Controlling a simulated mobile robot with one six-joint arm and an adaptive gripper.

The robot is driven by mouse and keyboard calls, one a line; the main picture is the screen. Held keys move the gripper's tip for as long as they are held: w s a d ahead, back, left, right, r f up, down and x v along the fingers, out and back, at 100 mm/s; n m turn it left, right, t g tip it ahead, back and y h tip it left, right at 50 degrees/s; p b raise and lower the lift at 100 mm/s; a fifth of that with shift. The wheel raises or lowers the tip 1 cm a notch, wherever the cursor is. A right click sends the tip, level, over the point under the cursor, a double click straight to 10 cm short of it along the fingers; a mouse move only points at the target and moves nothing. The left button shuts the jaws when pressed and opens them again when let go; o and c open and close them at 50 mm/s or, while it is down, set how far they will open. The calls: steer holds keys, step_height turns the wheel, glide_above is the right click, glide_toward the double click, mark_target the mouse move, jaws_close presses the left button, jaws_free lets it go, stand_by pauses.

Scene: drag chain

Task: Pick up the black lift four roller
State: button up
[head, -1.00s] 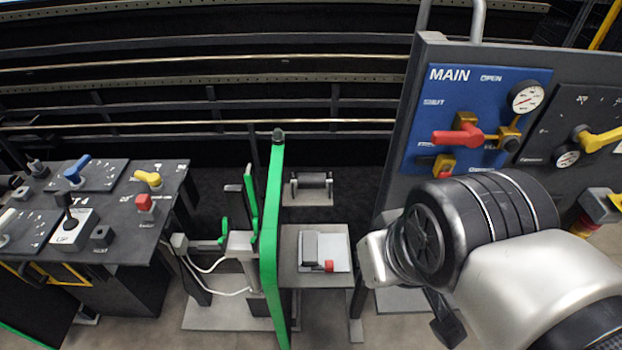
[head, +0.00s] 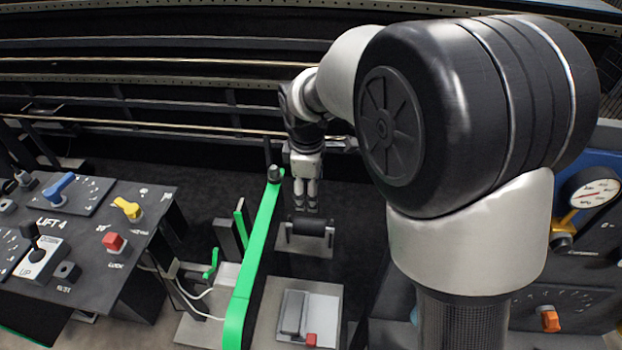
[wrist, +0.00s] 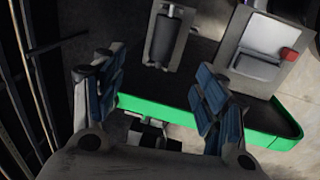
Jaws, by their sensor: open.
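The black roller (head: 311,228) is a dark cylinder held level between the end plates of a small grey bracket (head: 305,248), beyond the green rail. In the wrist view the roller (wrist: 163,41) is near the top, ahead of and between my fingertips. My gripper (head: 306,208) points down just behind and above the roller in the head view. In the wrist view my gripper (wrist: 160,78) has its blue-padded fingers wide apart, with nothing between them. I cannot tell the exact gap to the roller.
A green rail (head: 254,255) runs just left of the roller. A grey stand (head: 330,306) with a red button (head: 311,339) is in front. The Lift 4 control panel (head: 90,235) is at left. A blue main panel (head: 597,172) is at right. Dark floor surrounds the bracket.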

mark_target(310, 223)
steer(key=f+b, duration=0.1)
steer(key=f, duration=0.3)
steer(key=w+f+b, duration=0.1)
steer(key=f, duration=0.3)
steer(key=f+b, duration=0.1)
steer(key=f, duration=0.3)
steer(key=shift+w+d+b, duration=0.1)
steer(key=shift+w+b, duration=0.2)
steer(key=shift+b, duration=0.05)
step_height(310, 223, down, 5)
steer(key=shift+w+f+b, duration=0.1)
steer(key=shift+f+b, duration=0.1)
steer(key=shift+b, duration=0.95)
steer(key=shift+r, duration=0.1)
steer(key=shift+c, duration=0.5)
steer(key=c, duration=1.2)
